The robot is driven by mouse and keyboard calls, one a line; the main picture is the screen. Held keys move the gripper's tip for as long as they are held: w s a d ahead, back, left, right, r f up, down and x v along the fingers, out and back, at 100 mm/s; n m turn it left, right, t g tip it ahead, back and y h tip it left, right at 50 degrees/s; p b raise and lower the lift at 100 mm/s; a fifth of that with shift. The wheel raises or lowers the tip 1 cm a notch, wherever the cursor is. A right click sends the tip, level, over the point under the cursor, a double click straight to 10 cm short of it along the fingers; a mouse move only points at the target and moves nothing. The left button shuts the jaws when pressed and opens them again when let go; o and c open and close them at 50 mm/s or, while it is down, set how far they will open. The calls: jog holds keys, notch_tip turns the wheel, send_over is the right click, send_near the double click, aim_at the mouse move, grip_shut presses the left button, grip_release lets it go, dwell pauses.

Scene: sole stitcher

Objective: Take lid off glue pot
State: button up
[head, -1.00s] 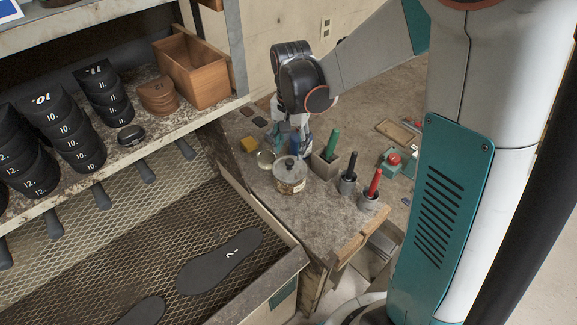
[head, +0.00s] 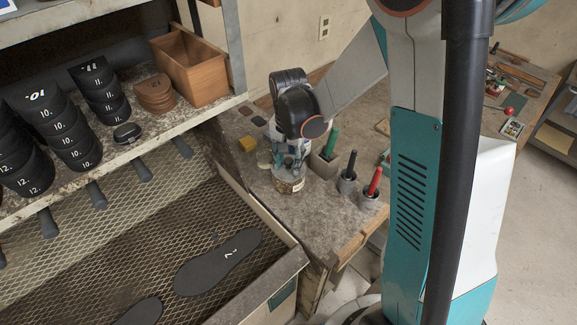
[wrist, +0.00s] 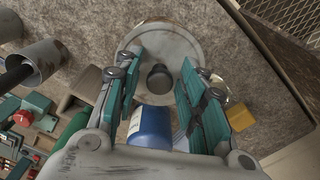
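The glue pot (head: 290,186) is a round tin with a worn label, standing on the bench top. In the wrist view its round grey lid (wrist: 163,35) sits on it, with a dark knob (wrist: 158,77) in the middle. My gripper (head: 290,163) is above the pot and hides much of the lid in the head view. In the wrist view the fingers of my gripper (wrist: 160,75) are apart, one on each side of the knob, with visible gaps. Nothing is held.
A blue bottle (wrist: 150,125) stands close beside the pot. A yellow block (head: 248,144) lies to the left. Cups with a black-handled tool (head: 348,178) and a red-handled tool (head: 371,190) stand to the right. The shelf (head: 165,123) is at left.

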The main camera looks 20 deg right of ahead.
grip_shut()
jog(key=shift+r, duration=0.1)
